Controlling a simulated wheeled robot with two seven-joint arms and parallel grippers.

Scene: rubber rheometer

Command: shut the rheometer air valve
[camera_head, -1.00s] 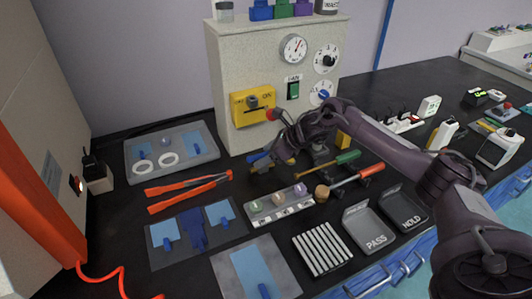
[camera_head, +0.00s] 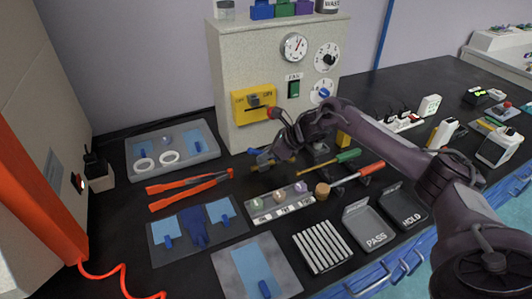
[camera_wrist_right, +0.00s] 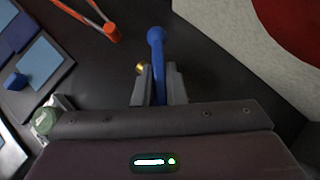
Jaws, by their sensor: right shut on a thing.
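The air valve shows as a blue lever with a rounded end (camera_wrist_right: 157,60) in the right wrist view, standing between my right fingers. In the head view my right gripper (camera_head: 265,158) is low in front of the grey rheometer cabinet (camera_head: 240,60), shut on the blue lever. The gripper hides most of the lever and the valve body there. My left gripper is not in view.
Above is a yellow panel (camera_head: 245,108) with a red knob (camera_head: 273,113) at its right. Orange tongs (camera_head: 185,190) lie left of the gripper.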

